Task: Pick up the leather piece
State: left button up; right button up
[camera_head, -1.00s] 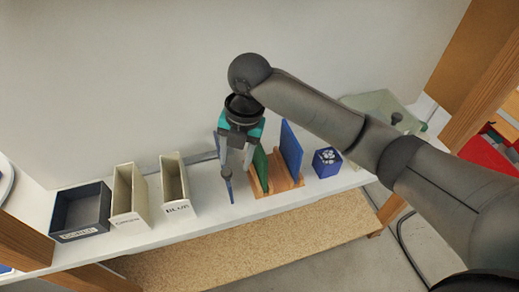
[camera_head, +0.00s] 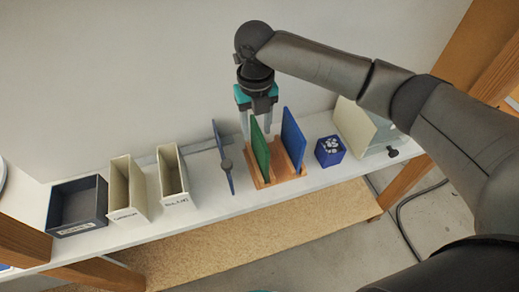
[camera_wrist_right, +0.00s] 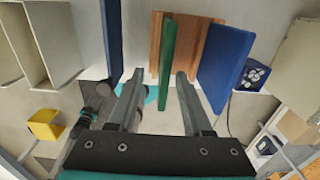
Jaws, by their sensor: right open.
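A thin green panel (camera_head: 260,148), which looks like the leather piece, stands upright in a slotted wooden rack (camera_head: 291,174) on the shelf. A taller blue panel (camera_head: 292,138) stands in the same rack to its right. My right gripper (camera_head: 256,128) is open above and behind the green panel, pointing down. In the right wrist view, the green panel (camera_wrist_right: 168,62) shows between the two open fingers (camera_wrist_right: 159,76), apart from both of them. The blue panel (camera_wrist_right: 224,66) is outside the fingers on the right. My left gripper is not in view.
To the right are a blue box with a white mark (camera_head: 330,151) and a pale panel (camera_head: 355,127).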

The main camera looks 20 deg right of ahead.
aim_at(260, 142)
jog(key=shift+d+f, duration=0.2)
jog(key=shift+f, duration=1.35)
jog(key=shift+d+f, duration=0.2)
jog(key=shift+f, duration=1.3)
jog(key=shift+c, duration=0.2)
jog(key=shift+w, duration=0.1)
grip_shut()
